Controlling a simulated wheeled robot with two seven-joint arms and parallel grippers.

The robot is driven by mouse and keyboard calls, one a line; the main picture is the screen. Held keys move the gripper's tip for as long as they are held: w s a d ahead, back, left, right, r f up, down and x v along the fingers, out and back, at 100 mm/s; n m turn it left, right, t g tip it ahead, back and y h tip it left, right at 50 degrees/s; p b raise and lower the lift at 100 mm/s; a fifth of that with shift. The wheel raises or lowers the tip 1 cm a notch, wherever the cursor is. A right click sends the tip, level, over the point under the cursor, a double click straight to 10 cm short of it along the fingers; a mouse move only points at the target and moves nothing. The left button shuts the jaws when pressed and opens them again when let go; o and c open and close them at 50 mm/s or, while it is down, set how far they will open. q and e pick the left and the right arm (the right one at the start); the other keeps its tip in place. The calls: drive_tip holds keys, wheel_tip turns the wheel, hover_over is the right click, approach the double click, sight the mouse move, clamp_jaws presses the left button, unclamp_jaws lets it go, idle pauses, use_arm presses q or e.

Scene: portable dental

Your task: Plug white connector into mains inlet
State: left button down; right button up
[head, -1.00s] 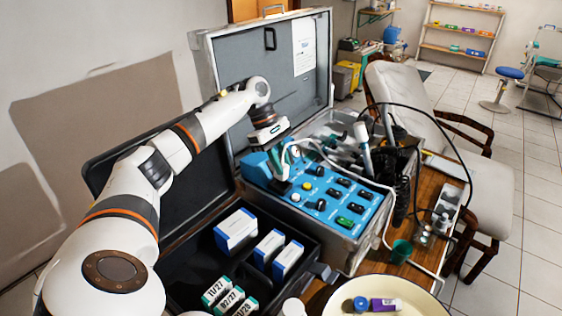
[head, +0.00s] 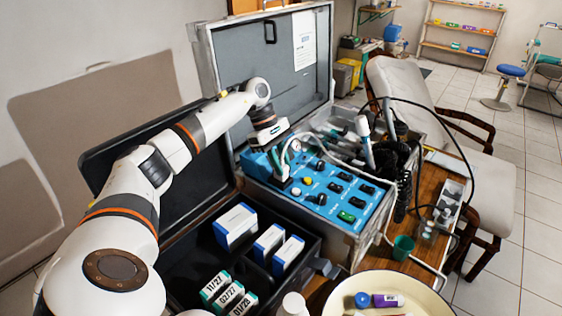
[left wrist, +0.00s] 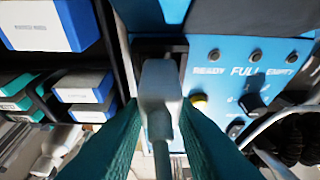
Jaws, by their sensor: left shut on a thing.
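The white connector (left wrist: 160,95) is held between the teal fingers of my left gripper (left wrist: 161,112) in the left wrist view, with its cable running toward the bottom. My left gripper is shut on it. The connector's front end meets the dark mains inlet (left wrist: 147,46) in the blue panel (left wrist: 222,55). I cannot tell how deep it sits, as the connector covers part of the inlet. In the head view my left gripper (head: 282,183) is at the left end of the blue panel (head: 325,207), where the fingers hide the inlet. My right gripper is not in view.
A black case (head: 190,258) with blue-and-white boxes (head: 236,227) lies left of the panel. A white cable (head: 345,172) arches over the panel's knobs. Dental handpieces (head: 366,140) stand behind it. A cream bowl (head: 335,302) and a green cup (head: 402,249) are at the front right.

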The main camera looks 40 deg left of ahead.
use_arm(q)
drive_tip(key=shift+f+b, duration=0.55)
drive_tip(key=shift+f, duration=0.2)
idle(1.1)
drive_tip(key=c, duration=1.1)
unclamp_jaws()
drive_tip(key=shift+a, duration=0.1)
wheel_tip(320, 180, up, 10)
drive_tip(key=shift+r+b, duration=0.1)
drive_tip(key=shift+b, duration=0.3)
